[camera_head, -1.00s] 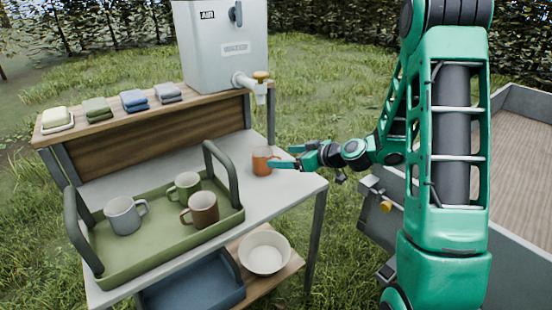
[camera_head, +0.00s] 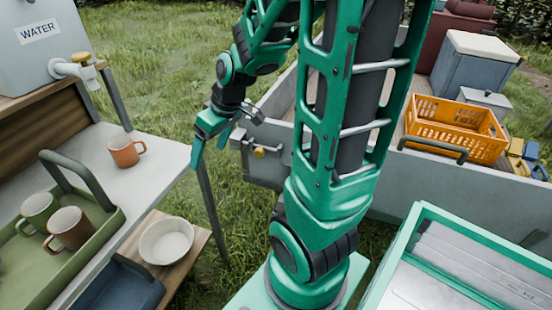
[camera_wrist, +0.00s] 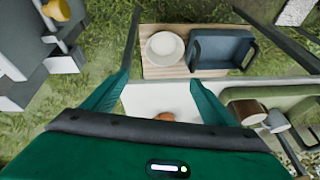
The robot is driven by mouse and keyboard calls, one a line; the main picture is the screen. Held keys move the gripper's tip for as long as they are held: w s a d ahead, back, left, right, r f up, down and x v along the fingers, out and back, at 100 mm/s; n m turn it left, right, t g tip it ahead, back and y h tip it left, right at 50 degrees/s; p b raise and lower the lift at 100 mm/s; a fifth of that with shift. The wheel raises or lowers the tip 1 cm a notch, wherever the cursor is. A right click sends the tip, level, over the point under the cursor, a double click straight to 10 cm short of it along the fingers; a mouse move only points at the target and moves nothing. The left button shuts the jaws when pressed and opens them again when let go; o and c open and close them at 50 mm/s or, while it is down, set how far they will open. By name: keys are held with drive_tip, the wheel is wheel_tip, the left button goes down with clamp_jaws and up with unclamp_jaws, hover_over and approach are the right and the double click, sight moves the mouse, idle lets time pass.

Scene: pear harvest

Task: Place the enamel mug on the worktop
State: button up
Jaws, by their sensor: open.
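An orange enamel mug (camera_head: 125,150) stands upright on the pale worktop (camera_head: 150,180), near its right end, with its handle to the right. It touches neither finger. My gripper (camera_head: 210,153) is open and empty, pointing down just off the worktop's right edge, apart from the mug. In the wrist view my gripper (camera_wrist: 160,78) shows its two fingers spread. Only a bit of the orange mug (camera_wrist: 163,117) shows there, mostly hidden behind the gripper body.
A white bowl (camera_head: 166,241) and a blue tray (camera_head: 120,290) sit on the lower shelf. The water dispenser (camera_head: 35,45) stands behind. A trailer carries an orange crate (camera_head: 455,125).

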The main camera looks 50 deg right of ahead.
drive_tip(key=s+d+r+m+g, duration=0.1)
drive_tip(key=s+m, duration=0.1)
drive_tip(key=s, duration=0.5)
drive_tip(key=s+d+r+m+g+h, duration=0.1)
drive_tip(key=s+d+r+m+g, duration=0.1)
drive_tip(key=s, duration=0.4)
drive_tip(key=s+d+r+m+g, duration=0.1)
drive_tip(key=s+r+m, duration=0.1)
drive_tip(key=s+m, duration=0.2)
drive_tip(key=s, duration=0.3)
drive_tip(key=shift+s+d+h, duration=0.2)
drive_tip(key=shift+s+h, duration=0.1)
drive_tip(key=shift+h, duration=0.1)
drive_tip(key=shift+w+f, duration=0.3)
drive_tip(key=shift+w, duration=0.35)
